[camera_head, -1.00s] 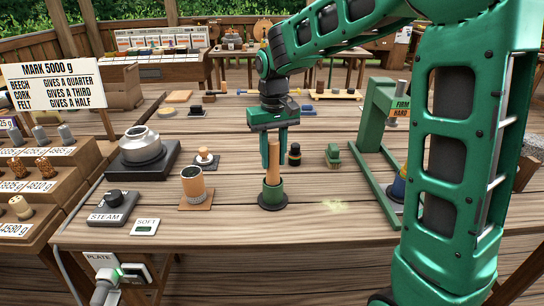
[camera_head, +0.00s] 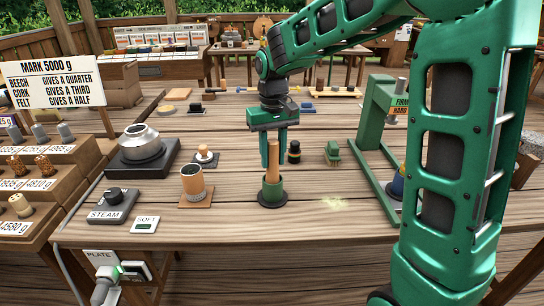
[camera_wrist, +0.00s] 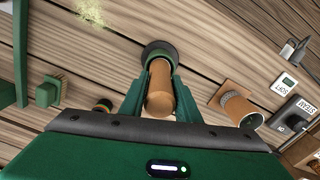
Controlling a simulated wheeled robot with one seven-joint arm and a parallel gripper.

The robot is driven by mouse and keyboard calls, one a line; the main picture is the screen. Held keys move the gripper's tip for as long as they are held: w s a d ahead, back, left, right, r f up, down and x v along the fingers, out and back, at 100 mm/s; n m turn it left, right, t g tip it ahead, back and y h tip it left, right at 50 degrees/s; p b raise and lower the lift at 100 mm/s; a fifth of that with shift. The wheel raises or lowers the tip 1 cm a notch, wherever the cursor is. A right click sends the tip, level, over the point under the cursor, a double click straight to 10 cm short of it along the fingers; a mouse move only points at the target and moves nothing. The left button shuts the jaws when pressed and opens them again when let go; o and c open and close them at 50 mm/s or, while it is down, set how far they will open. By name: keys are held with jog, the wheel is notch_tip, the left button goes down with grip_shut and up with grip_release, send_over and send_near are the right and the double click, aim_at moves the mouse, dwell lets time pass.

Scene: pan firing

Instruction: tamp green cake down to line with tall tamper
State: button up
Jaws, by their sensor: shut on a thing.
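My gripper (camera_head: 273,152) points down over the table and is shut on the tall wooden tamper (camera_head: 273,160). The tamper is upright, and its lower end is inside the green cup (camera_head: 271,191), which stands on a dark round base. In the wrist view the tamper (camera_wrist: 160,95) sits between my fingers (camera_wrist: 158,88), with the dark rim of the cup (camera_wrist: 158,47) beyond it. The green cake and any line are hidden inside the cup. A small display reads SOFT (camera_head: 145,225).
A cork-coloured cup (camera_head: 193,184) stands on a board to the left. A STEAM knob box (camera_head: 113,205) is at front left. A green brush (camera_head: 332,153) and a dark jar (camera_head: 294,152) stand behind. A green press frame (camera_head: 378,125) is at right. A sign (camera_head: 54,84) stands at left.

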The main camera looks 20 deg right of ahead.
aim_at(273, 140)
jog(key=shift+r, duration=3.5)
